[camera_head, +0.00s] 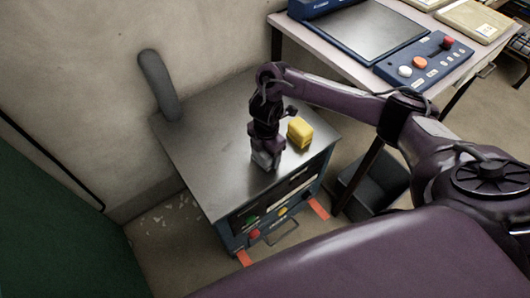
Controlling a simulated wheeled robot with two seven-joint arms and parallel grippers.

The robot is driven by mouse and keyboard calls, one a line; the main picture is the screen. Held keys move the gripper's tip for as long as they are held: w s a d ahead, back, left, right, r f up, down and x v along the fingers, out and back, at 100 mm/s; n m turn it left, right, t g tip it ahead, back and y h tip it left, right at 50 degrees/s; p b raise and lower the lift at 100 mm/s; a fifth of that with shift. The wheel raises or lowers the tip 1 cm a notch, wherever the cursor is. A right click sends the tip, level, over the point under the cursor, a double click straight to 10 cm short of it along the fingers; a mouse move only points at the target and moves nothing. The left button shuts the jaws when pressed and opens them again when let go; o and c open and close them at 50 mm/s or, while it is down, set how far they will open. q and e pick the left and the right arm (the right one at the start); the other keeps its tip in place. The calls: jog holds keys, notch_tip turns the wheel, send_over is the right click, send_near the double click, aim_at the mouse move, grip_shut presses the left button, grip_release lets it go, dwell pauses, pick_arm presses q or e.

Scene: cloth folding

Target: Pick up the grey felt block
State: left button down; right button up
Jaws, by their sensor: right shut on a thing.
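My right gripper (266,160) reaches down to the metal top of the low cabinet. It is shut on the grey felt block (264,159), which shows as a small grey patch between the fingers. The fingers and wrist hide most of the block. I cannot tell whether the block touches the cabinet top or is slightly above it. My left gripper is not in the view.
A yellow block (300,132) sits on the cabinet top (203,140), just right of my right gripper. A table (345,76) with a blue control panel (425,66) is at upper right. The cabinet top's left side is clear.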

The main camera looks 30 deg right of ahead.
jog(key=shift+r, duration=0.2)
jog(key=shift+r+p, duration=0.35)
notch_tip(320, 180, up, 8)
jog(key=p, duration=0.4)
jog(key=shift+w+f+p, duration=0.15)
jog(key=shift+f+p, duration=0.1)
jog(key=shift+p, duration=0.05)
pick_arm(q)
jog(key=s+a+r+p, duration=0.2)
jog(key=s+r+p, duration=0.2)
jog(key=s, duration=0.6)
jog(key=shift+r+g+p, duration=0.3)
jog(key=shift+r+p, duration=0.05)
jog(key=shift+p, duration=0.15)
pick_arm(e)
notch_tip(320, 180, up, 11)
jog(key=shift+r, duration=0.2)
